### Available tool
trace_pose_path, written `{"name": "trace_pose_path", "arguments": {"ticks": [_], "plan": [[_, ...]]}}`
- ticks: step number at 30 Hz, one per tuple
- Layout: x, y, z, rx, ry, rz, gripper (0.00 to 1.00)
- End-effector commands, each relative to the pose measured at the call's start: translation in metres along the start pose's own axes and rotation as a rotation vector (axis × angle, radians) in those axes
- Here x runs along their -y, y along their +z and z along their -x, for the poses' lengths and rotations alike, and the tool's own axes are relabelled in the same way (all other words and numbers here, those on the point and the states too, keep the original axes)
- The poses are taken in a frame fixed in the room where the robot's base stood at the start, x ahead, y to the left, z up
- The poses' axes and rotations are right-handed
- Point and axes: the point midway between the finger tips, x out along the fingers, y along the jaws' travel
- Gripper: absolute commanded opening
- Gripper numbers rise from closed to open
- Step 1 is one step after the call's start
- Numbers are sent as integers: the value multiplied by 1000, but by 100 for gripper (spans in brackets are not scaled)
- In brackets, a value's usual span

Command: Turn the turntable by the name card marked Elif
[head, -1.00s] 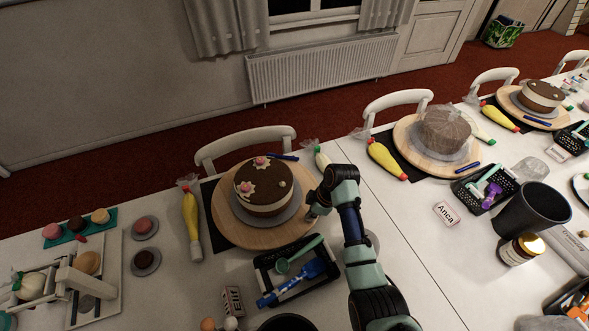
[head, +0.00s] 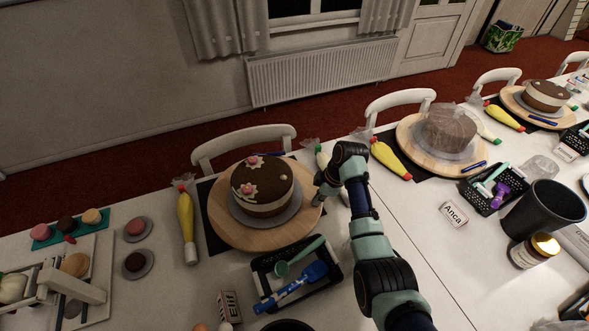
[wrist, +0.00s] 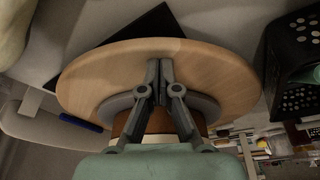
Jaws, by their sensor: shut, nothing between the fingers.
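The name card marked Elif (head: 229,307) stands at the front of the table in the head view. Behind it, past a black tray, is a round wooden turntable (head: 228,236). A brown and cream cake (head: 262,185) with pink flowers sits on it on a grey disc. My gripper (head: 318,200) is at the turntable's right edge, shut and empty. In the wrist view the closed fingertips (wrist: 159,64) overlap the wooden board (wrist: 215,75), with the disc and cake partly hidden behind my gripper. I cannot tell whether the fingertips touch the rim.
The black tray (head: 335,277) with blue and green tools stands close in front of the turntable. A yellow piping bag (head: 187,225) lies to its left. A second turntable (head: 412,150) with a wrapped cake and the Anca card (head: 454,214) are to the right. A chair (head: 235,145) stands behind.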

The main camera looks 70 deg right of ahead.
Motion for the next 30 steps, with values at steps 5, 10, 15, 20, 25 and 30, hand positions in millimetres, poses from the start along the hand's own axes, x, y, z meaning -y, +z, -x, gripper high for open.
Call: {"name": "trace_pose_path", "arguments": {"ticks": [5,10,15,20,25,30], "plan": [[-8,0,-6,0,1,0,0],[-28,-2,-9,0,2,0,0],[-44,-4,-9,0,2,0,0],[-57,-6,-10,0,2,0,0],[-62,-8,-5,0,0,0,0],[-62,-8,-3,1,-1,-1,0]]}}
